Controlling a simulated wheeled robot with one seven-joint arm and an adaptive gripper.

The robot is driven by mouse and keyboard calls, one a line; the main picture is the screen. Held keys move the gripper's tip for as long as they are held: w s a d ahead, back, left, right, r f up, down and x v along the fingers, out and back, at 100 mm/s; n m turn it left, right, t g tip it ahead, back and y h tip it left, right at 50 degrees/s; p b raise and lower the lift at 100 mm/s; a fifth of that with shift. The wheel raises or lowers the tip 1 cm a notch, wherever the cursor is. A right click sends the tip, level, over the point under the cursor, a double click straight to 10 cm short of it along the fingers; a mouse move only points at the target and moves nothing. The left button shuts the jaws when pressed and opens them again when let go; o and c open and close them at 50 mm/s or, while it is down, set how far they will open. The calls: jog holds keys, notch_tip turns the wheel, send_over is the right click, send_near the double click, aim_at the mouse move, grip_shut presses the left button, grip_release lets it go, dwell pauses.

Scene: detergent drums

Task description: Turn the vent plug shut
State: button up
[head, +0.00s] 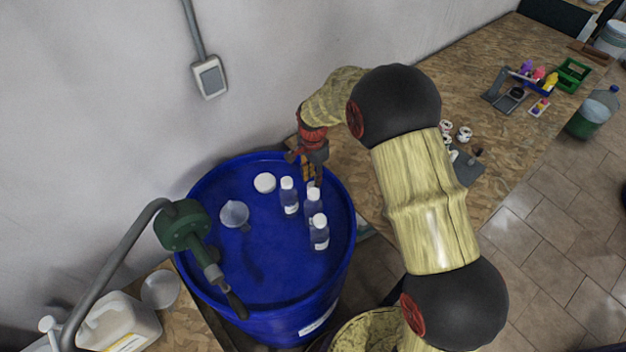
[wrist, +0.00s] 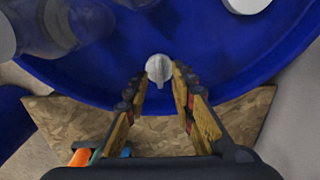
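The blue drum (head: 275,262) stands upright against the wall. In the wrist view, a small pale round plug (wrist: 159,67) with a narrow lower part, which looks like the vent plug, sits near the rim of the blue drum top (wrist: 210,45). My gripper (head: 312,182) points down over the drum's far right edge. In the wrist view, my gripper (wrist: 160,76) has its fingers apart, one tip to each side of the plug, with no clear contact. In the head view I cannot make out the plug; my gripper seems to hide it.
Several clear bottles (head: 319,233), a white lid (head: 264,183) and a funnel (head: 234,214) stand on the drum top, close to my gripper. A green pump (head: 184,226) is at its left. A chipboard bench (head: 455,75) runs along the wall.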

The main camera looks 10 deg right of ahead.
aim_at(313, 183)
notch_tip(313, 183, up, 10)
dwell(0.4)
dwell(0.3)
jog(key=s+d+r+n+t+b, duration=0.1)
jog(key=s+d+r+n+b, duration=0.2)
jog(key=s+r, duration=0.35)
jog(key=s+d+r+n+t+b, duration=0.1)
jog(key=s+d+r+n+t, duration=0.1)
jog(key=s+d+r, duration=0.35)
jog(key=s+d+r+n+t+b, duration=0.1)
jog(key=s+d+n, duration=0.1)
jog(key=s, duration=0.7)
jog(key=s+d+r+n+t+b, duration=0.1)
jog(key=s+n, duration=0.3)
jog(key=s, duration=0.6)
jog(key=shift+d+r+t+b, duration=0.15)
jog(key=shift+d+t+b, duration=0.2)
jog(key=shift+b, duration=0.25)
